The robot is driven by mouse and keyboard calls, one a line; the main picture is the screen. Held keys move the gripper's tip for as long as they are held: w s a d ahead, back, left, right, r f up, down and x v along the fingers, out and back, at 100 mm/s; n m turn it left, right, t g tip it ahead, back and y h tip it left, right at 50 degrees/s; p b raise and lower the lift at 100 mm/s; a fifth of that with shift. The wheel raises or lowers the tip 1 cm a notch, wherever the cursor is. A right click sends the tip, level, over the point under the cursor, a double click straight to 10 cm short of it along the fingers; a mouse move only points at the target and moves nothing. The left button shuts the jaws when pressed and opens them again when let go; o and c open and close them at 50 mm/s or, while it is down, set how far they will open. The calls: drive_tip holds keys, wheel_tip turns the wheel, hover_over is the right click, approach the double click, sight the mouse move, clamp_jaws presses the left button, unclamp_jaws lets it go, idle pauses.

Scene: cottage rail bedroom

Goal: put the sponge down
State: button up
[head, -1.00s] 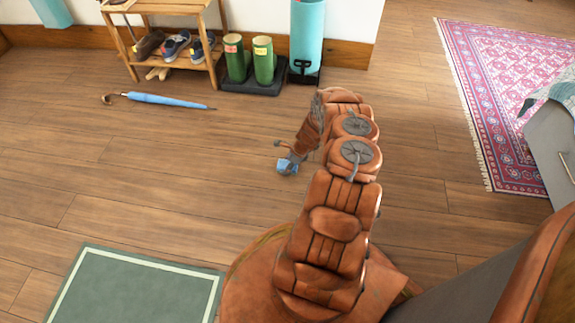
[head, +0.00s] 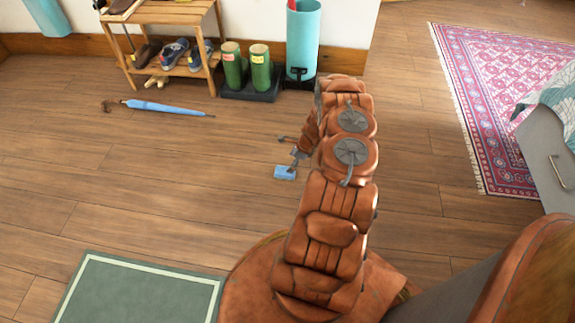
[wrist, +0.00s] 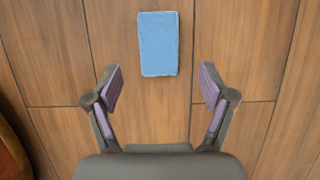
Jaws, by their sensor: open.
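The sponge (head: 284,172) is a light blue block lying on the wooden floor, just left of my arm in the head view. In the wrist view the sponge (wrist: 158,44) shows whole, beyond the fingertips and between their lines, with floor around it. My gripper (wrist: 160,88) is open and empty, its two fingers spread wide and apart from the sponge. In the head view my gripper (head: 289,147) is partly hidden by my arm and appears just above the sponge.
A blue umbrella (head: 165,108) lies on the floor at the upper left. A wooden shoe rack (head: 172,71), green boots (head: 247,70) on a dark tray and a turquoise bin (head: 303,42) stand by the wall. A green mat (head: 138,291) lies at lower left. Floor around the sponge is clear.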

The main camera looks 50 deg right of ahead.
drive_tip(key=w+a+r+n+g, duration=0.15)
drive_tip(key=a+r+n, duration=0.3)
drive_tip(key=r, duration=0.55)
drive_tip(key=w+a+r+n, duration=0.25)
drive_tip(key=a+r, duration=0.25)
drive_tip(key=r, duration=0.5)
drive_tip(key=s+a+r+n+g+y, duration=0.1)
drive_tip(key=s+a+r+n, duration=0.1)
drive_tip(key=a+r+n, duration=0.4)
drive_tip(key=s+a+r+n+g, duration=0.1)
drive_tip(key=s+a+r+n, duration=0.15)
drive_tip(key=a+r, duration=0.65)
drive_tip(key=s+a+r+n+g+h, duration=0.1)
drive_tip(key=s+a+r+n+g, duration=0.2)
drive_tip(key=s+a+r+n, duration=0.6)
drive_tip(key=s+a+r+n+h, duration=0.1)
drive_tip(key=s+a+r+n, duration=0.1)
drive_tip(key=s, duration=0.8)
drive_tip(key=s+a+r+n+h, duration=0.1)
drive_tip(key=s+a+r, duration=0.3)
drive_tip(key=s, duration=0.5)
drive_tip(key=shift+s+r+n+g+p, duration=0.4)
drive_tip(key=shift+r+n+g+p, duration=0.05)
drive_tip(key=shift+r+n, duration=0.4)
